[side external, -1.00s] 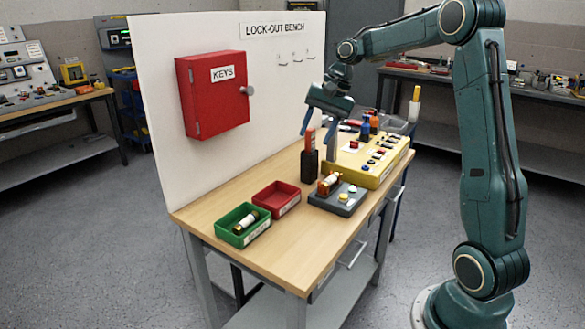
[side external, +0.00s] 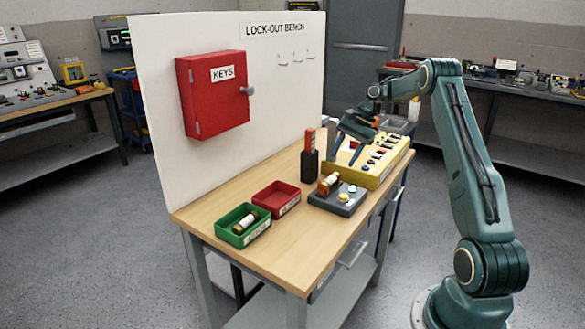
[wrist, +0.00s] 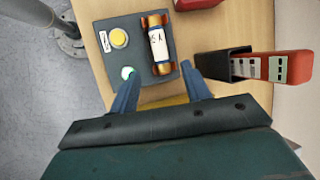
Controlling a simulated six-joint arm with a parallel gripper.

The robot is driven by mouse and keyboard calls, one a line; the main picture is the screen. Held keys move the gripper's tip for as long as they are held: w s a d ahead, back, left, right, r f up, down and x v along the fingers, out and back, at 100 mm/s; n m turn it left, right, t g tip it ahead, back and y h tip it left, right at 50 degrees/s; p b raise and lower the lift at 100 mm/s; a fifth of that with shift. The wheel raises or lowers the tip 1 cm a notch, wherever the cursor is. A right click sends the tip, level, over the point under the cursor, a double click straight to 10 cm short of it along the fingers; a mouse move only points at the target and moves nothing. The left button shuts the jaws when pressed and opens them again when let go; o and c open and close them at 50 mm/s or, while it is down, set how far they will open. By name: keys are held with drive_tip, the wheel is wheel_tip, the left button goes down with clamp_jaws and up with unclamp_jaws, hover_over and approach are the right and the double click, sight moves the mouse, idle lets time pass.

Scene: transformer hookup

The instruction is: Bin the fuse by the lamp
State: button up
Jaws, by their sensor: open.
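The fuse (side external: 329,184), a cream cylinder with copper end caps, lies on a dark grey block (side external: 330,203) in the side view. A small lit lamp (wrist: 128,72) and a yellow button (wrist: 119,37) sit beside it on the block. In the wrist view the fuse (wrist: 157,42) lies lengthwise ahead, between the lines of my two fingers. My gripper (side external: 343,161) is open and empty, above and behind the block, over the yellow panel's near end. A green bin (side external: 235,234) holds another fuse (side external: 246,222). A red bin (side external: 288,205) beside it looks empty.
A black holder (side external: 309,168) with a red-orange device (side external: 310,139) stands close to the block; it is right of my fingers in the wrist view (wrist: 235,66). The yellow panel (side external: 376,168) has several controls.

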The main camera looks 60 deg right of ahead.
sight(333, 177)
drive_tip(key=shift+a+f, duration=0.1)
drive_tip(key=shift+f, duration=0.05)
drive_tip(key=shift+x, duration=3.6)
clamp_jaws()
